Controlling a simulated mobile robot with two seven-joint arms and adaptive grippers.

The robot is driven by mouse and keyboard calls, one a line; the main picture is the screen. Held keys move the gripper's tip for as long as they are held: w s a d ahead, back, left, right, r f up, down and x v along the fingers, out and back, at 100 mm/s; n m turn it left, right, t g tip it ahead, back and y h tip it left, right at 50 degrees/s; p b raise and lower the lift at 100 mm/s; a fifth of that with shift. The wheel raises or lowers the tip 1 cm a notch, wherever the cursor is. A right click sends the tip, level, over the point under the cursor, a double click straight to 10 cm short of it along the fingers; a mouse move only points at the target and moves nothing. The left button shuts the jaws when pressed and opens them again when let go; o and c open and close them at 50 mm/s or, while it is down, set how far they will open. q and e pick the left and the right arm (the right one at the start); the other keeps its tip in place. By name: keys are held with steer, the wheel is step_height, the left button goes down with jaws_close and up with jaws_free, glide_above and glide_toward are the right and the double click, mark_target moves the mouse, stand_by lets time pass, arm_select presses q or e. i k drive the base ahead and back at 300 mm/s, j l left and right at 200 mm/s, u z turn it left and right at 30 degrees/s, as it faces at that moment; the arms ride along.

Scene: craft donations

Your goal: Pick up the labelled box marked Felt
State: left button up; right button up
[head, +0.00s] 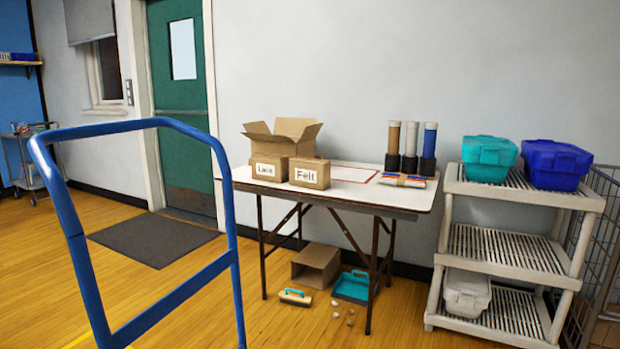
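The cardboard box marked Felt (309,174) stands on the front left part of the white folding table (405,199), its label facing me. A similar box marked Lace (269,168) stands just left of it. A larger open cardboard box (284,136) with raised flaps is behind both. Neither of my grippers shows in the head view.
A blue tubular handle frame (75,238) stands in the left foreground, before the table. A shelf unit (512,255) stands right. Below the table are an open box (316,265) and dustpan (353,287).

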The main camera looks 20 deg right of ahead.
mark_target(313, 173)
steer(key=i+l+z, duration=0.1)
steer(key=l, duration=0.25)
steer(key=i+l+z, duration=0.1)
steer(key=l, duration=0.25)
steer(key=i+l+z, duration=0.15)
steer(key=l, duration=0.2)
steer(key=l+z, duration=0.1)
steer(key=l, duration=0.25)
steer(key=i+l+z, duration=0.1)
steer(key=i+l, duration=0.1)
steer(key=l, duration=0.1)
